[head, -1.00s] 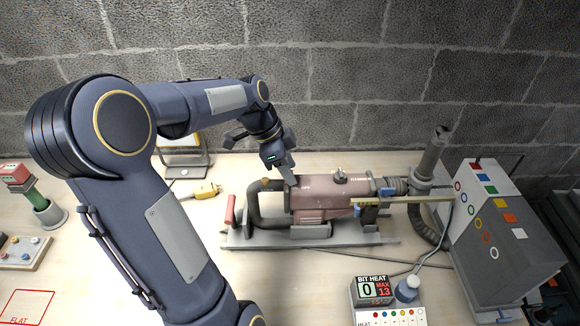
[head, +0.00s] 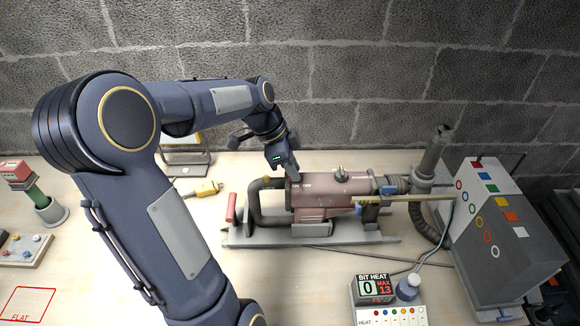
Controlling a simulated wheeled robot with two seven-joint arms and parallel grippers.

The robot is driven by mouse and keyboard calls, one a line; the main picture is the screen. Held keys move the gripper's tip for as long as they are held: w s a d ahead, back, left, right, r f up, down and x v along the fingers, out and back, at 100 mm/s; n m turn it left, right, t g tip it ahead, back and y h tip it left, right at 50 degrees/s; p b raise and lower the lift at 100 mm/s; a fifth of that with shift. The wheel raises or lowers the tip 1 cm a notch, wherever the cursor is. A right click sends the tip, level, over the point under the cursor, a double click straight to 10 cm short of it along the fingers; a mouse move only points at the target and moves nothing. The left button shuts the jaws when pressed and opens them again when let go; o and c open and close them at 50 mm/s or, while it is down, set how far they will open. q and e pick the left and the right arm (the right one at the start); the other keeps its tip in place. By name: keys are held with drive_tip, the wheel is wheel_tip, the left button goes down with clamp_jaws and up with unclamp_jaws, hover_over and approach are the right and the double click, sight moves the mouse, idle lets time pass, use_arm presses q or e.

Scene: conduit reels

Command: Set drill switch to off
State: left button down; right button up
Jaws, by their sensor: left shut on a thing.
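The drill (head: 325,193) is a dull pink machine with a dark looped handle (head: 257,205) at its left end, lying on a grey stand (head: 310,236). Small white lettering shows on the top left of its body. My left gripper (head: 291,172) reaches down from above to that top left end, with its fingertips at the lettering. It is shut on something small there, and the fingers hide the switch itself. My right gripper is not in the picture.
A bit heat display (head: 372,289) reading 0 stands in front, with a button panel (head: 393,317). A grey box with coloured rings (head: 490,235) stands at right. A yellow plug (head: 203,188) lies behind left.

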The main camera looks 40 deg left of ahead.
sight(286, 179)
use_arm(q)
drive_tip(key=shift+w+d, duration=0.55)
drive_tip(key=shift+d, duration=0.05)
drive_tip(key=c, duration=1.3)
unclamp_jaws()
drive_tip(key=shift+r, duration=0.1)
drive_tip(key=v, duration=0.7)
drive_tip(key=shift+s+a+r+b, duration=0.15)
drive_tip(key=shift+r+b, duration=0.1)
drive_tip(key=shift+b, duration=0.05)
drive_tip(key=s+d+f+n+t, duration=0.1)
drive_tip(key=s+d+f+n, duration=0.1)
drive_tip(key=s+d+n, duration=0.2)
drive_tip(key=s+d+f+n+t, duration=0.1)
drive_tip(key=s+d+f+n, duration=0.1)
drive_tip(key=s+d+n, duration=0.2)
drive_tip(key=s+d+f+n, duration=0.2)
drive_tip(key=s+d+n, duration=0.1)
drive_tip(key=s+d, duration=0.4)
drive_tip(key=shift+s+d+f+n+t, duration=0.1)
drive_tip(key=shift+s+f+n+t, duration=0.1)
drive_tip(key=shift+s, duration=0.25)
drive_tip(key=shift+s+d+f+n+t, duration=0.1)
drive_tip(key=shift+s+f+n+t, duration=0.1)
drive_tip(key=shift+s, duration=0.25)
